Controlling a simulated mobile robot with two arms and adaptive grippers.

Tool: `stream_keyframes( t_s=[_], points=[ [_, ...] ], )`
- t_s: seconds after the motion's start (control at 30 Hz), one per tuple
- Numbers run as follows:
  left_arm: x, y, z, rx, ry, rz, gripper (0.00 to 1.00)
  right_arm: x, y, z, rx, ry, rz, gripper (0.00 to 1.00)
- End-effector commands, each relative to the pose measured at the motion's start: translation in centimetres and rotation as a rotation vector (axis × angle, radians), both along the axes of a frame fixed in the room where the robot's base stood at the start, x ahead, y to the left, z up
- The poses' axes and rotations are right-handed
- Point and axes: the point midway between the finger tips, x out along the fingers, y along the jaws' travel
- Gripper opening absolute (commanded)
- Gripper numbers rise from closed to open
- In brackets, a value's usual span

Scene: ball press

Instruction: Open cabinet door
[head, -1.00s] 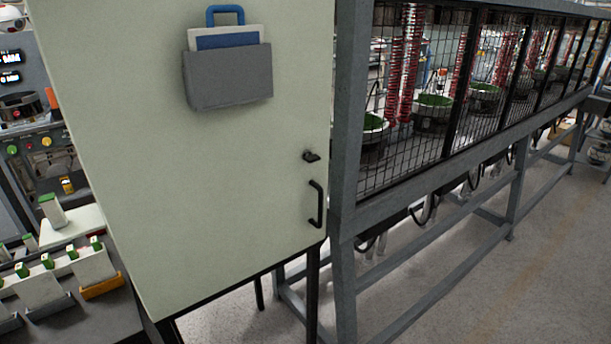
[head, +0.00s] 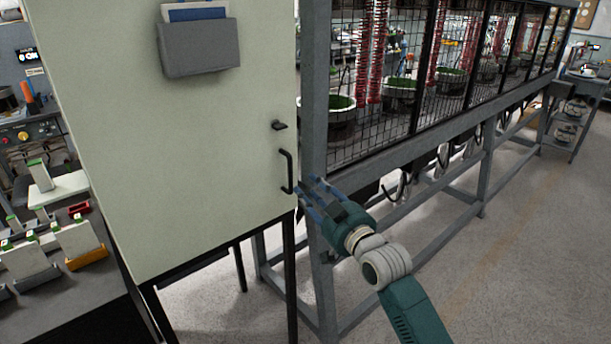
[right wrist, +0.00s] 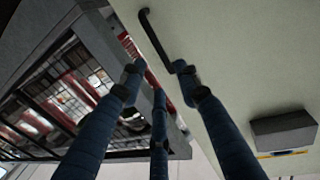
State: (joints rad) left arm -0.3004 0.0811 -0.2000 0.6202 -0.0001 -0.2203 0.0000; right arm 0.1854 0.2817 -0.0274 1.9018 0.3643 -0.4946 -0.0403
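The pale cabinet door (head: 180,130) is shut. Its black bar handle (head: 287,171) is near the right edge, with a small black latch (head: 279,125) above it. My right gripper (head: 308,190) is just right of the handle and a little below its middle. In the right wrist view the handle (right wrist: 153,38) shows beyond the blue fingers (right wrist: 158,85), which are spread apart with nothing between them. One fingertip appears close to the handle's end; I cannot tell whether it touches. My left gripper is not in view.
A grey-framed mesh cage (head: 400,90) with bowls and red springs stands right of the cabinet; its post (head: 315,90) is close beside my gripper. A grey document holder (head: 199,47) hangs on the door. A cluttered bench (head: 60,280) stands left. Floor at right is clear.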

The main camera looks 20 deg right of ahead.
Motion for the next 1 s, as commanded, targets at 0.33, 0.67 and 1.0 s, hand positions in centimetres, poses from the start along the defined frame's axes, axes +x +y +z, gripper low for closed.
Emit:
stream_keyframes(
  t_s=[0.33,0.67,1.0],
  points=[
    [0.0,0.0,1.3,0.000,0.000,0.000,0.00,5.5,0.8,0.4,0.002,-0.002,-0.001,0.33],
    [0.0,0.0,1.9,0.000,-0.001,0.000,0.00,9.9,1.5,0.2,0.000,0.000,0.000,0.33],
    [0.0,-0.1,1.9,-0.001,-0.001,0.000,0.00,10.5,1.6,0.1,0.000,-0.001,0.000,0.33]
  ],
)
